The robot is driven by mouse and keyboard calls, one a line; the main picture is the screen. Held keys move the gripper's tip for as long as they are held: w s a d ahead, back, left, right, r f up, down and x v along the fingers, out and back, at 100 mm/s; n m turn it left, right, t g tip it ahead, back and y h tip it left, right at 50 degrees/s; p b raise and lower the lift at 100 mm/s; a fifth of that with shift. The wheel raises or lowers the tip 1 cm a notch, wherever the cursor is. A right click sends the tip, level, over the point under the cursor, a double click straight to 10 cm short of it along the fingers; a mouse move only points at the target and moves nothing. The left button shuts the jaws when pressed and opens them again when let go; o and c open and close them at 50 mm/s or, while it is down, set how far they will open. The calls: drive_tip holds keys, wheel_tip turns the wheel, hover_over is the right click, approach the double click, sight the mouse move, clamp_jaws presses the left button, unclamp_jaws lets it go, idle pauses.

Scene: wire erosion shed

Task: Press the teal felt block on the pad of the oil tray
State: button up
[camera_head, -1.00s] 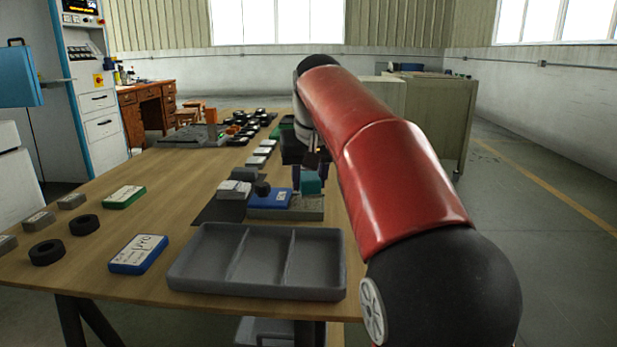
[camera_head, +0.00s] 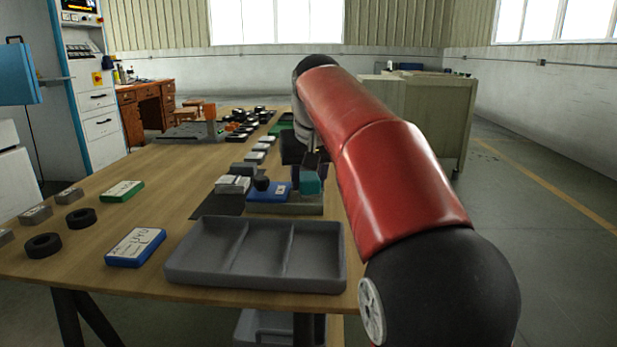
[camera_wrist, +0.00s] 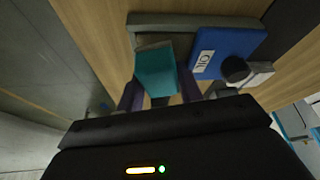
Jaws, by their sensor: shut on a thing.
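The teal felt block (camera_head: 312,182) is held upright between my gripper's fingers, and it also shows in the wrist view (camera_wrist: 156,72). My gripper (camera_wrist: 160,92) is shut on it, over the right part of the grey oil tray (camera_head: 307,209). In the wrist view the tray's rim (camera_wrist: 180,21) and a brownish-grey pad (camera_wrist: 153,41) show beyond the block. The block covers much of the pad, and I cannot tell whether they touch. A blue plate marked OIL (camera_wrist: 228,52) is beside the block.
A dark round knob (camera_head: 261,184) and a grey-white block (camera_head: 232,185) are left of the blue plate. A large empty three-part grey tray (camera_head: 258,255) is in front. Blocks and black rings lie at left. The table's right edge is close to the oil tray.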

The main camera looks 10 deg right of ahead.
drive_tip(key=shift+f, duration=0.55)
idle(1.4)
wheel_tip(320, 180, up, 7)
drive_tip(key=p, duration=0.7)
drive_tip(key=shift+r, duration=0.15)
